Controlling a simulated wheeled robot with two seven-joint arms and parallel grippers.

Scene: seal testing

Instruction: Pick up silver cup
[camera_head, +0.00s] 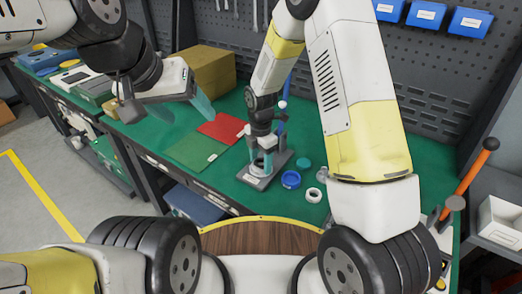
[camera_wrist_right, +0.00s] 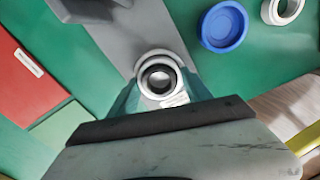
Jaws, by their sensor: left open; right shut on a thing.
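The silver cup (camera_wrist_right: 160,77) shows in the right wrist view as a small round piece with a pale rim and a dark opening. It sits between the fingers of my right gripper (camera_wrist_right: 160,97), which is shut on it. In the head view my right gripper (camera_head: 263,160) points down at the grey test stand (camera_head: 256,183), and the fingers and arm largely hide the cup. I cannot tell whether the cup touches the stand. My left gripper (camera_head: 180,108) is open and empty above the bench's left part, well apart from the cup.
A blue round lid (camera_head: 291,180) and a white ring (camera_head: 313,195) lie right of the stand. A red mat (camera_head: 221,128) and a green mat (camera_head: 198,151) lie to its left. A cardboard box (camera_head: 205,70) stands behind. An orange-handled lever (camera_head: 480,165) rises at the right.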

